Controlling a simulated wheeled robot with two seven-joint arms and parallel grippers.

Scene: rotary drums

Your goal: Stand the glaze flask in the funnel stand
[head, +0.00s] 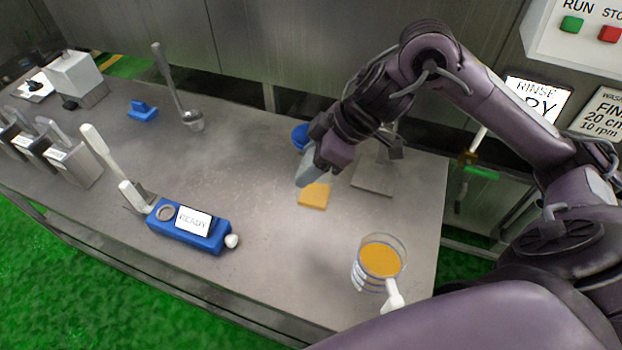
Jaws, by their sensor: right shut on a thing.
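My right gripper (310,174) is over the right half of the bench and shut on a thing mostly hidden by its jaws. A round blue part (300,136) shows just behind the jaws; I cannot tell whether it belongs to the held thing. A stand with a flat grey base (373,178), which looks like the funnel stand, is just right of the gripper, partly hidden by my arm. I cannot make out the glaze flask for certain. A clear vessel of orange liquid (381,261) stands at the front right. My left gripper is not in view.
An orange-yellow block (314,196) lies just below the gripper. A blue device reading READY (188,226) is front left of it. A ladle-like tool (192,122), a small blue block (143,111) and grey holders (75,165) are farther left. The bench middle is clear.

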